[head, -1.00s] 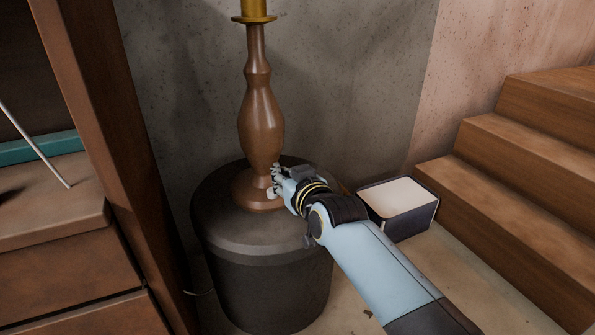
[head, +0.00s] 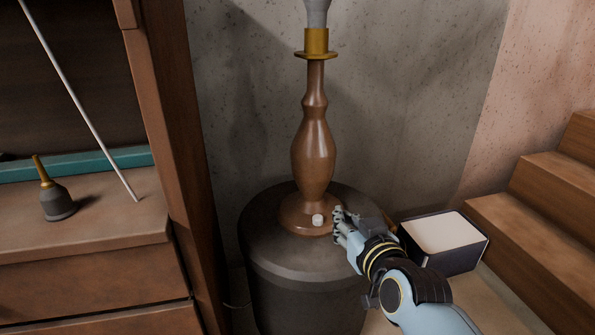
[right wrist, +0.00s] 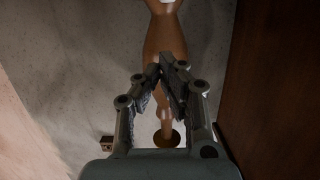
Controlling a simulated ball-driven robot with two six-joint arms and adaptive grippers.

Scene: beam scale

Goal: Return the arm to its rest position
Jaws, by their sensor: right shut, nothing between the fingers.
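My right gripper (head: 341,227) is shut and empty, just right of the foot of a brown turned-wood lamp (head: 313,150). A small white knob (head: 318,220) shows on the lamp's foot, a little left of the fingertips. I cannot tell whether the fingers touch the foot. In the right wrist view the gripper (right wrist: 159,72) has its fingertips close together, with the lamp (right wrist: 163,40) behind them. The lamp stands upright on a dark round drum (head: 290,262). My left gripper is not in view.
A dark box with a pale top (head: 445,240) stands right of the drum, close to my right arm. Wooden steps (head: 540,215) rise at the right. A wooden cabinet (head: 85,228) at the left holds a small dark bottle with a yellow spout (head: 58,200) and a thin pale rod (head: 85,110).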

